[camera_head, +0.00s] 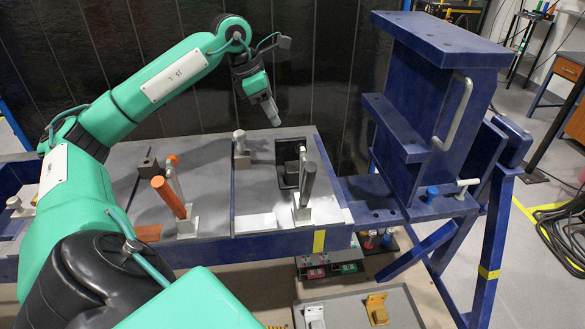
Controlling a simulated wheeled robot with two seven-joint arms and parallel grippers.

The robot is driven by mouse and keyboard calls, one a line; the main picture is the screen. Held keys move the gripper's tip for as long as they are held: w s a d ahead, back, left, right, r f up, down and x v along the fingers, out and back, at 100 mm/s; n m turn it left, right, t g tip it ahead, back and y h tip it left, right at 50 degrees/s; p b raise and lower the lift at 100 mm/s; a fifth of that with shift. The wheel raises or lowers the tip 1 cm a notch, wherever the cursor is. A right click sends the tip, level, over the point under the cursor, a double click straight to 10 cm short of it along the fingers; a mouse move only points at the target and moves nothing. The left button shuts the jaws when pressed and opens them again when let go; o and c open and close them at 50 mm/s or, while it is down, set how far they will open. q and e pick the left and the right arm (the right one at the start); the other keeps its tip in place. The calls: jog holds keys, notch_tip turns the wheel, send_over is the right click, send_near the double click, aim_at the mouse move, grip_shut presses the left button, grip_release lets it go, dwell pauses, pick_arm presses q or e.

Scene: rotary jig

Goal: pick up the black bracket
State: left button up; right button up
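The black bracket (288,160) stands on the grey plate of the jig table, in the middle of the camera_head view. A toggle clamp with a black handle (308,184) stands in front of it and partly hides it. My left gripper (271,112) points down, above and behind the bracket in the picture, apart from it. Its fingers are seen nearly edge-on, so I cannot tell whether they are open or shut. Nothing shows held in it. My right gripper is not in view.
A tall blue fixture (420,125) rises at the right. A grey tray (351,305) with a yellow bracket (377,309) lies low in front.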

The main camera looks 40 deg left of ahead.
aim_at(289, 139)
pick_arm(q)
jog(key=x, duration=0.6)
jog(key=shift+d+p, duration=0.1)
jog(key=shift+p, duration=0.3)
jog(key=shift+w+f, duration=0.1)
jog(key=shift+f, duration=0.25)
jog(key=shift+w+d+f+p, duration=0.2)
jog(key=shift+d+f+p, duration=0.2)
jog(key=shift+f, duration=0.1)
jog(key=p+x, duration=0.1)
jog(key=x, duration=0.2)
jog(key=shift+w+d+f, duration=0.1)
jog(key=shift+d+f, duration=0.1)
jog(key=shift+f, duration=0.25)
jog(key=shift+c, duration=0.5)
jog(key=c, duration=0.7)
grip_shut()
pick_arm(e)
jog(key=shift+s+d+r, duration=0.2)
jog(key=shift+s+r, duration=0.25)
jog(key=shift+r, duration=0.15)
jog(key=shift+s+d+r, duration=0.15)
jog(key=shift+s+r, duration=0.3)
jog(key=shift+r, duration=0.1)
